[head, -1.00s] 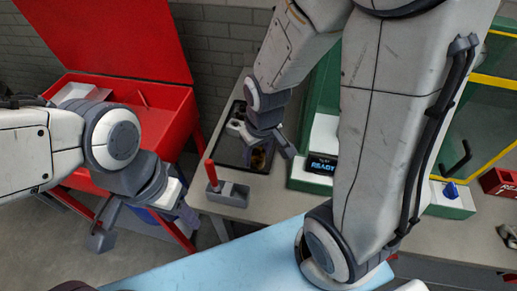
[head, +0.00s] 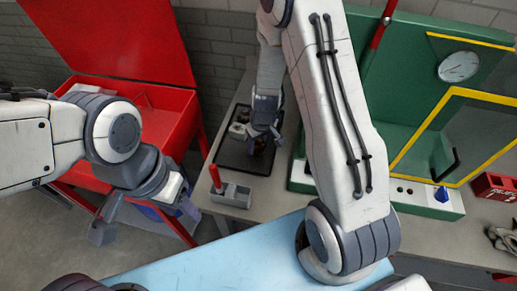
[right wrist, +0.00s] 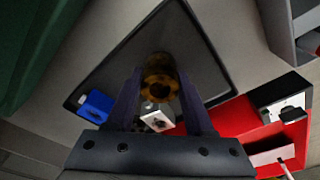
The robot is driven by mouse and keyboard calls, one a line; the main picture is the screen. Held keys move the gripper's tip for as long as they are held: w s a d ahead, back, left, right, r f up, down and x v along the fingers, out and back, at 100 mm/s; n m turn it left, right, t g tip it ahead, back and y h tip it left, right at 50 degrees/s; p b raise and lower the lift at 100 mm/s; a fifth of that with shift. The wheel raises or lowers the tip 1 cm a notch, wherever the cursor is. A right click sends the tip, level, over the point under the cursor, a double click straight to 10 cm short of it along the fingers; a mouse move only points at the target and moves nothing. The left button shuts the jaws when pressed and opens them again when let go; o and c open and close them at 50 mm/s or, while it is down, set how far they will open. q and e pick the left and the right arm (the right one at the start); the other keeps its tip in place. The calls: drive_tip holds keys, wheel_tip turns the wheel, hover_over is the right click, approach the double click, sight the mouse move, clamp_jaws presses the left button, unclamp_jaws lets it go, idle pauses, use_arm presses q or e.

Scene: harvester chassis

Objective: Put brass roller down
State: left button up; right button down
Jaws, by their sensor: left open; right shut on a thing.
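The brass roller (right wrist: 160,84) is a short, hollow brass-coloured cylinder held between the two fingers of my right gripper (right wrist: 160,98). In the head view my right gripper (head: 263,138) is over the dark tray (head: 232,158) on the grey bench, and the roller is mostly hidden by the fingers. The dark tray also fills the middle of the right wrist view (right wrist: 110,72). I cannot tell whether the roller touches the tray. My left gripper (head: 146,220) is open and empty, low at the left, away from the bench.
A pale metal part (head: 238,130) lies on the tray. A grey block with a red handle (head: 231,193) stands in front of it. A green machine (head: 405,100) with a yellow-framed door is at right, a red open chest (head: 165,125) at left, a light-blue surface (head: 240,255) in front.

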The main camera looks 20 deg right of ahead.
drive_tip(key=shift+w+f+b, duration=0.1)
drive_tip(key=shift+f+b, duration=0.35)
drive_tip(key=shift+f, duration=0.7)
drive_tip(key=shift+f, duration=0.1)
drive_tip(key=shift+f, duration=0.15)
drive_tip(key=shift+c, duration=1.4)
unclamp_jaws()
